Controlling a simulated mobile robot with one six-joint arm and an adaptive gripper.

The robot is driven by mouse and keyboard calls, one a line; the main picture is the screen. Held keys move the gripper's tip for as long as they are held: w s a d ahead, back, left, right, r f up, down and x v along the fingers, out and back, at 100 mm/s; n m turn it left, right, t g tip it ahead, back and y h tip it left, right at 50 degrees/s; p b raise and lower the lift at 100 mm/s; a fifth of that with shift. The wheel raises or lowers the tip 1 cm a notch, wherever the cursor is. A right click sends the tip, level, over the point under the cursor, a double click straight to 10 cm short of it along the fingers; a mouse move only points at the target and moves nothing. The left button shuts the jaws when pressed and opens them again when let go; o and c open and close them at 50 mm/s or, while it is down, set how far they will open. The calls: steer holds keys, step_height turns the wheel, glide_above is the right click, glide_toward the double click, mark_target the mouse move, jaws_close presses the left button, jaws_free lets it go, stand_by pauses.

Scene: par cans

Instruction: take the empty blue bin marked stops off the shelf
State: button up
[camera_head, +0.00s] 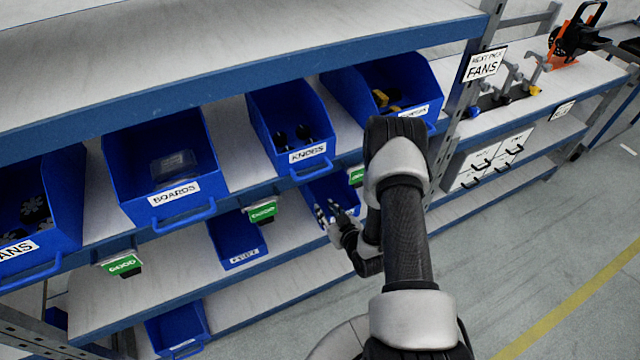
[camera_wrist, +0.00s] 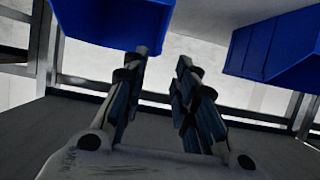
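A small blue bin (camera_head: 236,236) sits on the middle shelf, left of my gripper; it looks empty, but its label is too small to read. Another small blue bin (camera_head: 318,187) is behind my gripper and partly hidden by it. A third blue bin (camera_head: 180,328) is on the lowest level. I cannot tell which is marked stops. My gripper (camera_head: 329,212) is at the middle shelf's front, fingers pointing toward the bins. In the wrist view its fingers (camera_wrist: 162,62) are apart and empty. A blue bin (camera_wrist: 112,18) is above the left finger; another (camera_wrist: 278,45) is upper right.
Larger blue bins stand on the shelf above: BOARDS (camera_head: 160,150), KNOBS (camera_head: 280,115) and one at the right (camera_head: 390,80). Green tags (camera_head: 262,212) hang from that shelf's edge. A rack post (camera_head: 470,95) stands right of my arm. The floor (camera_head: 540,260) at right is clear.

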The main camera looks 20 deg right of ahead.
mark_target(315, 199)
steer(key=b+x, duration=0.3)
steer(key=x, duration=0.7)
steer(key=shift+w+f+b, duration=0.15)
steer(key=shift+w+b, duration=0.05)
steer(key=shift+b, duration=0.1)
steer(key=b+x, duration=0.1)
steer(key=x, duration=0.2)
steer(key=b+x, duration=0.1)
steer(key=x, duration=0.1)
steer(key=shift+w+b, duration=0.3)
steer(key=shift+w, duration=0.15)
steer(key=shift+c, duration=0.3)
jaws_close()
steer(key=shift+r, duration=0.25)
